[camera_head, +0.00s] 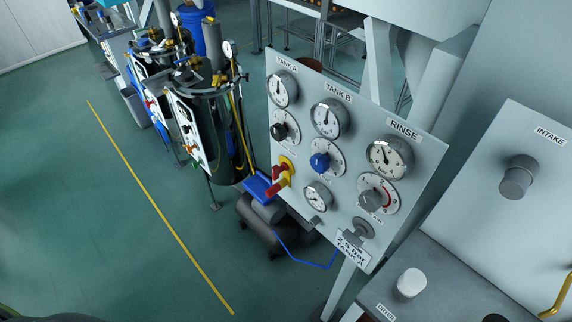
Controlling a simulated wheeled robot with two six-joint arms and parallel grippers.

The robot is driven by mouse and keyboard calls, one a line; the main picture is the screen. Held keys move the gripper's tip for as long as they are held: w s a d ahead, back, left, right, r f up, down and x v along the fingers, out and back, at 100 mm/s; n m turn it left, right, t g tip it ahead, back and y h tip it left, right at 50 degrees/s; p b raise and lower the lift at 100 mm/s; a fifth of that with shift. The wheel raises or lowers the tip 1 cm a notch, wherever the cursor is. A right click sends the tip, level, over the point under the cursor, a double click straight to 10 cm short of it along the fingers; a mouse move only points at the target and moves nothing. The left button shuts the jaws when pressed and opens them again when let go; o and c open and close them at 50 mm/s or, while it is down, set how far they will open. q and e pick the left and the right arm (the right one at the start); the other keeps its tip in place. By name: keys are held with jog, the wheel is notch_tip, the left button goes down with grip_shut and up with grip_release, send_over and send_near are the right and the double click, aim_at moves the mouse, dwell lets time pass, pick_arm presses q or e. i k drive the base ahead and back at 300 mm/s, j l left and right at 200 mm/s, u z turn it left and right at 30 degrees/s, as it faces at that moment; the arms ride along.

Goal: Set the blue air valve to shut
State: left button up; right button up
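A grey instrument panel (345,95) stands tilted in the picture, right of the middle. A blue knob (320,162) sits on a round white dial in its middle row, below the TANK B gauge (327,118). It is the only blue control I see on the panel. Its label and pointer are too small to read, so I cannot tell its setting. Neither of my grippers is in view, and nothing touches the blue knob.
The panel also has a black knob (279,131), a red-and-yellow handle (281,174), a grey knob (371,200) and a RINSE gauge (390,157). An INTAKE panel (526,147) stands right. Tanks (205,125) stand behind left; green floor (90,220) is open there.

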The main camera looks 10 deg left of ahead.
aim_at(181, 60)
jog(key=i+j, duration=0.2)
jog(key=j, duration=0.25)
jog(key=i+j+u, duration=0.1)
jog(key=j, duration=0.3)
jog(key=i+j, duration=0.55)
jog(key=j, duration=0.3)
jog(key=i+j+u, duration=0.1)
jog(key=j, duration=0.35)
jog(key=i+j, duration=0.35)
